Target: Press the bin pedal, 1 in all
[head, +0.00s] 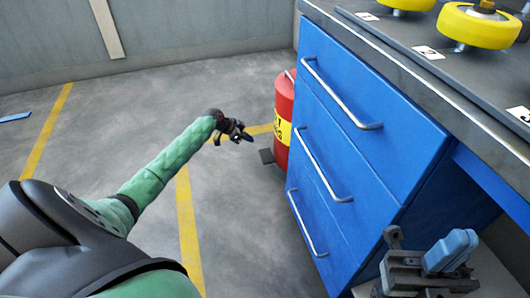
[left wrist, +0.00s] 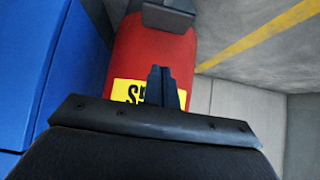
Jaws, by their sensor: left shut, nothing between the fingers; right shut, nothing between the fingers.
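The red bin (head: 284,120) with a yellow label stands on the floor beside the blue cabinet, which partly hides it. Its dark pedal (head: 266,156) sticks out low at the bin's left side. My left gripper (head: 247,137) is shut and empty, just left of the bin and above the pedal in the picture. In the left wrist view, the shut fingers (left wrist: 166,84) overlap the bin's label, and the pedal (left wrist: 168,16) shows at the top edge, apart from the fingers. My right gripper (head: 452,250) is shut and empty at the lower right, in front of the cabinet.
The blue drawer cabinet (head: 350,115) with metal handles stands close to the right of the bin. The workbench top (head: 400,42) carries yellow round parts (head: 478,27) and number labels.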

